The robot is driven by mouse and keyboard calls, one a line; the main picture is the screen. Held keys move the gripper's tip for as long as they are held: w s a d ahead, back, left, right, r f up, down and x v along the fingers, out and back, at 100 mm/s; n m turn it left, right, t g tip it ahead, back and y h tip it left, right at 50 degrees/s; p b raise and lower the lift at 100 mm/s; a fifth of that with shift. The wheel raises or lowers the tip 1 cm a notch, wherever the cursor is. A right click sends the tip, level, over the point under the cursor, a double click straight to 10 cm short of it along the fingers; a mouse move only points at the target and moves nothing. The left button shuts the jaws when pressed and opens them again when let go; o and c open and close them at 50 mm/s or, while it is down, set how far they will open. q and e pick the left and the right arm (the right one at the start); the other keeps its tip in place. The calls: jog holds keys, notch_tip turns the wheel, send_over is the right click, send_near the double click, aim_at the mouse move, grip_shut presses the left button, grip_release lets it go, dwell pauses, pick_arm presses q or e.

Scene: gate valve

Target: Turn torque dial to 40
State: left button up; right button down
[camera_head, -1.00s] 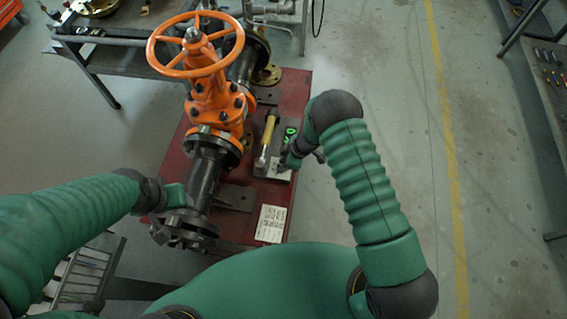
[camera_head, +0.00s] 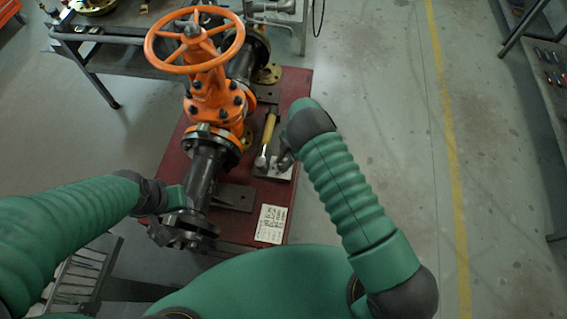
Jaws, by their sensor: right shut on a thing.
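A torque wrench with a yellow handle (camera_head: 269,129) lies on a small dark plate (camera_head: 262,170) on the red base. My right gripper (camera_head: 287,160) reaches down at the plate's right side, right of the wrench. It is shut on what appears to be the torque dial, which the gripper and wrist hide. The green readout is hidden too, so its value cannot be read. My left gripper (camera_head: 170,205) is beside the lower end of the dark pipe, by its flange. Its fingers are too hidden to tell open from shut.
An orange gate valve (camera_head: 212,98) with a handwheel (camera_head: 233,45) stands on the red base (camera_head: 297,95), left of the wrench. A white label sheet (camera_head: 271,224) lies at the base's near edge. The floor to the right is clear up to a bench (camera_head: 548,90).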

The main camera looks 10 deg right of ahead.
jog(key=shift+w+n, duration=0.2)
jog(key=shift+n, duration=0.4)
jog(key=shift+b, duration=0.3)
jog(key=c, duration=1.1)
grip_release()
jog(key=v, duration=1.6)
jog(key=shift+w+r, duration=0.4)
jog(key=shift+w, duration=0.05)
